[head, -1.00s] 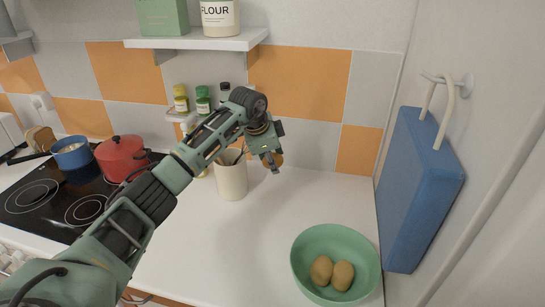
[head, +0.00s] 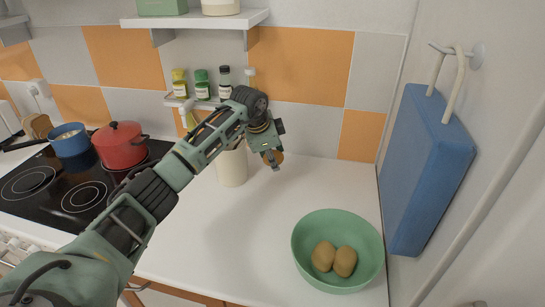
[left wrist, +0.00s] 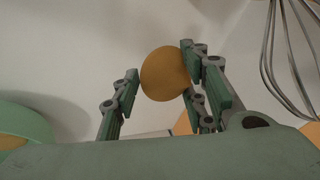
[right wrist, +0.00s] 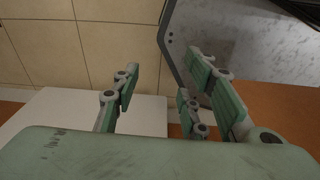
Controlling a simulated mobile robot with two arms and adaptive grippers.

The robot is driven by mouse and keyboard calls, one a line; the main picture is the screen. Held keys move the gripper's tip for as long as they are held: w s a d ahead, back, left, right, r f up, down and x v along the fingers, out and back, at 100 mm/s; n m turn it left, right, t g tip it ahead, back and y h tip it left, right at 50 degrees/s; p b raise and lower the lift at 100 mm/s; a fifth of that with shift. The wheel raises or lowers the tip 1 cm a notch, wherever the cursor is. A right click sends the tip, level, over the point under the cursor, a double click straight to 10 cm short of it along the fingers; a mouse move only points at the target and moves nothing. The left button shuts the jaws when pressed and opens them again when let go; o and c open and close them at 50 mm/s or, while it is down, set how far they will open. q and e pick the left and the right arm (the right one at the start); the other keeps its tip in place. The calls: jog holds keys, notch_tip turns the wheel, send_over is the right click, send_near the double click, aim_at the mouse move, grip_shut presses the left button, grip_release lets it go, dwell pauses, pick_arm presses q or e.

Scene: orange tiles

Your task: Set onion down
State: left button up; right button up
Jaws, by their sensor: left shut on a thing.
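The onion (left wrist: 166,74), round and brownish-yellow, is held between the fingers of my left gripper (left wrist: 155,90) in the left wrist view. In the head view my left gripper (head: 270,160) hangs above the white counter (head: 235,240), and a bit of the onion (head: 279,157) shows behind it. The onion appears above the counter; its exact height is hard to tell. My right gripper (right wrist: 165,95) shows only in the right wrist view, with its fingers apart and nothing between them.
A green bowl (head: 301,252) with two brownish round items stands at the right. A cream utensil holder (head: 232,172) stands behind my left arm. A red pot (head: 121,150) and blue pot (head: 70,140) are at the hob. The middle counter is clear.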

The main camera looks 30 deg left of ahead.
pick_arm(q)
jog(key=shift+f, duration=0.45)
dwell(0.3)
jog(key=shift+f+b, duration=0.45)
jog(key=shift+b, duration=0.05)
jog(key=shift+f+b, duration=1.05)
jog(key=shift+f, duration=0.85)
dwell(0.8)
dwell(0.4)
jog(key=o, duration=1.3)
jog(key=v, duration=1.2)
